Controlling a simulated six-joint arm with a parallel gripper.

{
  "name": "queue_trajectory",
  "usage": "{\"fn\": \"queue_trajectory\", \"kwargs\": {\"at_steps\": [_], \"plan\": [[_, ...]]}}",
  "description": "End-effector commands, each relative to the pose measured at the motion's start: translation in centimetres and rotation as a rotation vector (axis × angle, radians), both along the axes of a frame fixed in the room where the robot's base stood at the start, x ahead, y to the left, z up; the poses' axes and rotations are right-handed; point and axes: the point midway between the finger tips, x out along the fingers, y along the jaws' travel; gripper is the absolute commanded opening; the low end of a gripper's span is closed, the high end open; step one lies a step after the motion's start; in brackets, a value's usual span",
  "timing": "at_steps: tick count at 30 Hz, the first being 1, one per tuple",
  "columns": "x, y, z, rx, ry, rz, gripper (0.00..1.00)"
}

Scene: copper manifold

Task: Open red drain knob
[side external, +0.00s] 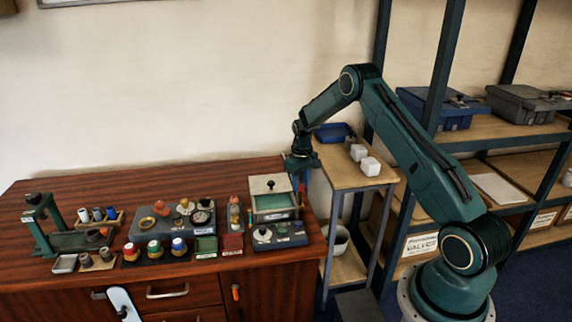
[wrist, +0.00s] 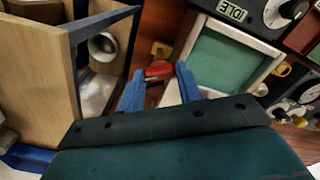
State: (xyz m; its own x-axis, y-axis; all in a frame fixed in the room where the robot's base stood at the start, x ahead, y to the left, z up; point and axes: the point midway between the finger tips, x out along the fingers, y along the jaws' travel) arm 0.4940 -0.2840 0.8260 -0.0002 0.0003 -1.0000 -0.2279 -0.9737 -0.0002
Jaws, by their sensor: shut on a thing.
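The red drain knob (wrist: 158,70) shows in the wrist view, between the tips of my blue fingers, with a brass-coloured fitting (wrist: 162,49) just beyond it. My gripper (wrist: 159,83) is shut on the knob, one finger on each side. In the side external view my gripper (side external: 300,180) points down at the right side of the white-framed tank (side external: 272,207) with a green inside. The knob is too small and covered to make out there.
A wooden side stand (side external: 345,180) with white blocks (side external: 369,166) is close on the right of the table. A grey panel with a dial (side external: 279,235) sits in front of the tank. Several bottles, trays and fittings fill the table to the left.

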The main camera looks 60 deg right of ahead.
Motion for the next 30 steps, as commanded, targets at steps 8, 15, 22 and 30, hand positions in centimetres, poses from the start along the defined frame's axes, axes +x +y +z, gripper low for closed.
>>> {"fn": "queue_trajectory", "kwargs": {"at_steps": [8, 15, 22, 30], "plan": [[0.02, 0.01, 0.06, 0.000, 0.000, -0.258, 0.12], [0.02, 0.01, 0.07, 0.000, 0.000, -0.440, 0.12], [0.03, 0.00, 0.07, 0.000, -0.001, -0.540, 0.12], [0.03, 0.00, 0.07, 0.000, -0.001, -0.573, 0.12]]}}
